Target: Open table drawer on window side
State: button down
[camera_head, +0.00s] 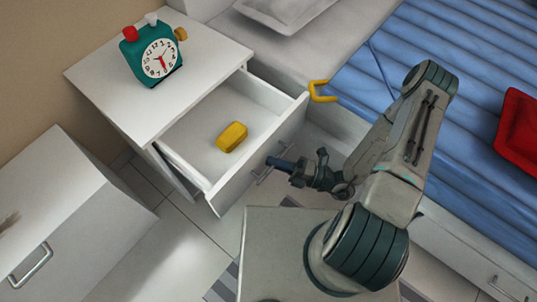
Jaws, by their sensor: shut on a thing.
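The white bedside table (105,83) stands at the upper left. Its top drawer (190,150) is pulled well out, and its inside shows. A yellow block (231,137) lies in the drawer. My gripper (274,164) is at the drawer's front, shut on the metal bar handle (261,177). The fingertips are small here and partly hide the handle. No window shows, so I cannot tell which side it is on.
A teal alarm clock (154,50) stands on the table top. A bed with a blue cover (385,70) is at right, with a yellow hook-shaped thing (321,91) at its edge. A white cabinet (70,225) is at lower left. Tiled floor (185,215) is clear between them.

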jog(key=shift+s+d, duration=0.1)
jog(key=shift+s, duration=0.05)
jog(key=c, duration=1.5)
grip_release()
jog(key=p+v, duration=0.1)
jog(key=v, duration=1.3)
jog(key=shift+p, duration=0.3)
jog(key=shift+f, duration=0.1)
